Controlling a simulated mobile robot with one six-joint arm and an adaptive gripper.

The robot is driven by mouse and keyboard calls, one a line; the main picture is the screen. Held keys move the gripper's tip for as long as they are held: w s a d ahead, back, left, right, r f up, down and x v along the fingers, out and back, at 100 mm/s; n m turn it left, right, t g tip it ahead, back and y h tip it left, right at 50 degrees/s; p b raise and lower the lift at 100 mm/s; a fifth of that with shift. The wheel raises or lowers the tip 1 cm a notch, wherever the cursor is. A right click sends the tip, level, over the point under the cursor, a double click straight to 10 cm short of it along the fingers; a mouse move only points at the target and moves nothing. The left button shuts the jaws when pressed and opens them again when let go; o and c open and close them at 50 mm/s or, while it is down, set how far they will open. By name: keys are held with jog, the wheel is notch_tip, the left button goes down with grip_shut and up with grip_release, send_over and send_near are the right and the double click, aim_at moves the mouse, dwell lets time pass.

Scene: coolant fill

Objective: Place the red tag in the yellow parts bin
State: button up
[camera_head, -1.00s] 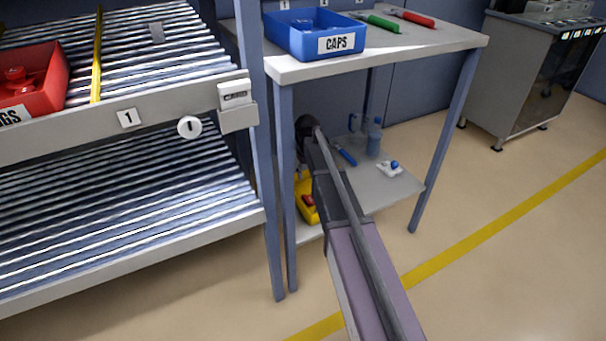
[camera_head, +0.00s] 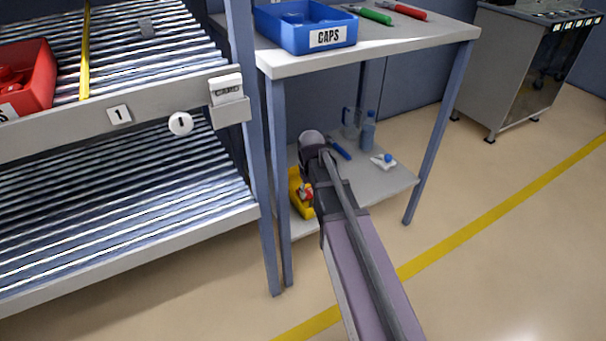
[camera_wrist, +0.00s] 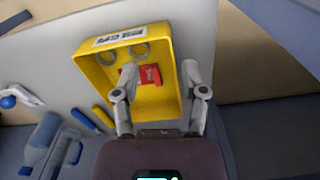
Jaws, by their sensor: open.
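The yellow parts bin (camera_wrist: 92,74) fills the upper middle of the wrist view, with a label on its far rim. It also shows on the lower shelf in the head view (camera_head: 294,180), partly hidden by my arm. The red tag (camera_wrist: 150,75) lies inside the bin, with pale marks on it; in the head view only a small red patch shows in the bin. My gripper (camera_wrist: 160,75) is open, with its two fingers apart on either side of the tag and over the bin. I cannot tell whether the fingers touch the tag.
Two grey round parts (camera_wrist: 139,49) sit in the bin. A blue-handled tool (camera_head: 341,149), a bottle (camera_head: 368,131) and a small white-and-blue item (camera_head: 383,161) share the lower shelf. The blue CAPS bin (camera_head: 300,32) stands on the tabletop above. A table leg (camera_head: 279,190) stands close left.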

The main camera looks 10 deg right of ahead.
jog(key=s+m, duration=0.2)
jog(key=s, duration=1.2)
jog(key=shift+d, duration=0.35)
